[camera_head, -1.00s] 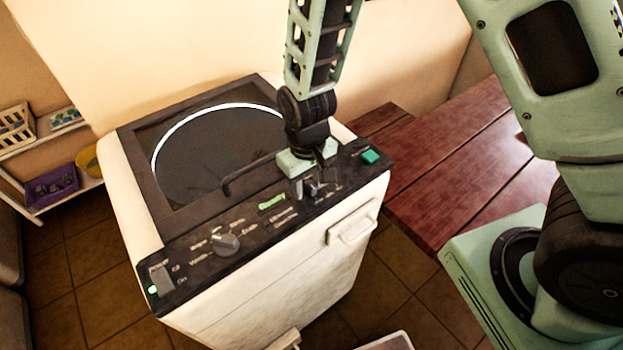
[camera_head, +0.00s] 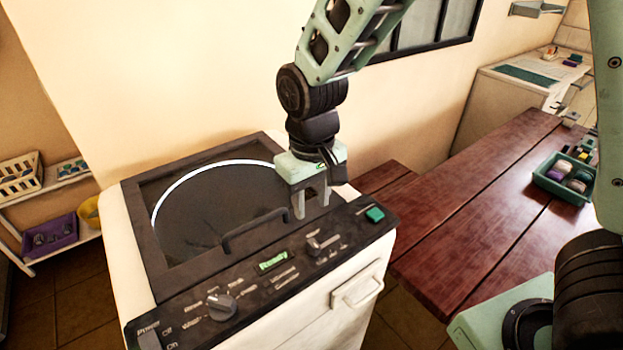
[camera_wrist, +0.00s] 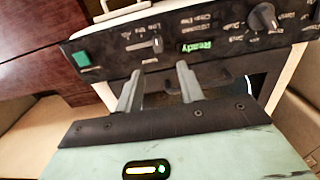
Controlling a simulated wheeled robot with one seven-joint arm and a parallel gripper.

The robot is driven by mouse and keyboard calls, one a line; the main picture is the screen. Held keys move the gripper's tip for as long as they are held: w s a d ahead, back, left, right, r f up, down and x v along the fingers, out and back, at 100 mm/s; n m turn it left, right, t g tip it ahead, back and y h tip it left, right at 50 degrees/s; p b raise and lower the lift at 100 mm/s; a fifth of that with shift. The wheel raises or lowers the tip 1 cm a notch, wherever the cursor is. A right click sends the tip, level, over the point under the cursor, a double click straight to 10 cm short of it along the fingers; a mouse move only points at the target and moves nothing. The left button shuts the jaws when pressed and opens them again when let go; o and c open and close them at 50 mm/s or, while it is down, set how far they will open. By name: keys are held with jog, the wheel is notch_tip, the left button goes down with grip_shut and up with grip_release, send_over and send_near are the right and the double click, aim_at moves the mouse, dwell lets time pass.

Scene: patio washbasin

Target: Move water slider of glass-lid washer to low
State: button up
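The glass-lid washer (camera_head: 345,270) is white with a dark control panel. Its water slider (camera_head: 314,245) is a small grey knob on a short slot, between the green display and the green button; it also shows in the wrist view (camera_wrist: 156,44). The knob sits at the slot's left end in the head view, which is the right end in the wrist view. My gripper (camera_head: 311,205) is open and empty above the panel's back edge, apart from the slider. Its spread fingers (camera_wrist: 158,86) show in the wrist view.
A grey dial (camera_head: 221,307), a green display (camera_head: 272,262) and a green button (camera_head: 375,214) share the panel. The lid handle (camera_head: 254,230) lies close to my gripper. A red wooden table (camera_head: 480,220) with a green tray (camera_head: 545,180) stands at right.

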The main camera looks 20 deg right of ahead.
notch_tip(320, 180, up, 6)
jog(key=shift+f+b, duration=0.2)
jog(key=shift+b, duration=0.15)
jog(key=s+f+n+b, duration=0.2)
jog(key=s+f+b, duration=0.1)
jog(key=s, duration=0.6)
jog(key=s+f+n+b, duration=0.2)
jog(key=s+f+b, duration=0.1)
jog(key=s, duration=0.6)
jog(key=shift+f+y, duration=0.3)
jog(key=shift+f, duration=0.35)
jog(key=shift+f+b, duration=0.15)
jog(key=shift+b, duration=0.15)
dwell(1.5)
